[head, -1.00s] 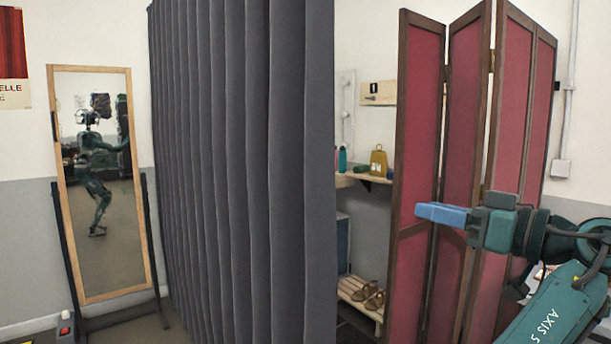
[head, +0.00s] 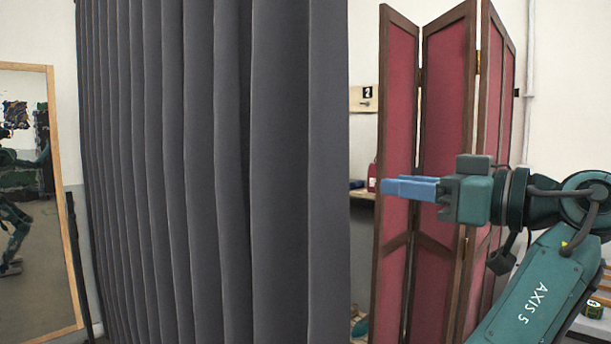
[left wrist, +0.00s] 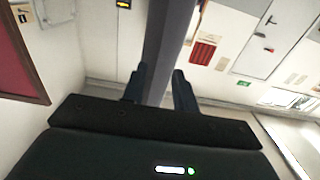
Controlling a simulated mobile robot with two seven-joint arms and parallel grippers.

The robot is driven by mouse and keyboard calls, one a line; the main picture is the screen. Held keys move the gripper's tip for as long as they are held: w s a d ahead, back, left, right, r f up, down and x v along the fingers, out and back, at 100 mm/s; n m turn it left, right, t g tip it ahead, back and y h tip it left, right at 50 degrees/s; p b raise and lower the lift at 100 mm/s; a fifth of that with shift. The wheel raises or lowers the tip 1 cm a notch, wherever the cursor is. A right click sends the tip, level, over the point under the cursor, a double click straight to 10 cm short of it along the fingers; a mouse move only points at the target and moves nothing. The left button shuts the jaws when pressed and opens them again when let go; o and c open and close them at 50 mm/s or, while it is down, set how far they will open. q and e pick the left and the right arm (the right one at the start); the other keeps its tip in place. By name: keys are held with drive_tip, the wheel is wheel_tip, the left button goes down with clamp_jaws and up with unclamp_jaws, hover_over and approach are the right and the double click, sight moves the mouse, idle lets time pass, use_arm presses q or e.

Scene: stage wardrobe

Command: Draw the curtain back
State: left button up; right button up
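The dark grey pleated curtain (head: 215,170) hangs across the left and middle of the head view. Its free edge is on the right; its top and bottom are out of the picture. My left gripper (head: 384,188), with blue fingers, points left just right of that edge, with a small gap in the picture. In the left wrist view the fingers (left wrist: 159,85) stand apart, open. A grey strip (left wrist: 168,45), which looks like the curtain seen edge-on, shows between and beyond them. I cannot tell whether it is within their reach. My right gripper is not in view.
A folding screen (head: 443,100) with red panels and dark frames stands right behind my left arm. A wood-framed mirror (head: 30,220) stands at the far left. A shelf (head: 362,194) with small items shows between curtain and screen.

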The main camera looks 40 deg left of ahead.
sight(340, 176)
use_arm(q)
drive_tip(key=a, duration=0.4)
drive_tip(key=a+p, duration=0.1)
drive_tip(key=a, duration=0.4)
drive_tip(key=w+a, duration=0.1)
drive_tip(key=a, duration=0.3)
drive_tip(key=shift+a, duration=0.2)
drive_tip(key=shift+r, duration=0.1)
clamp_jaws()
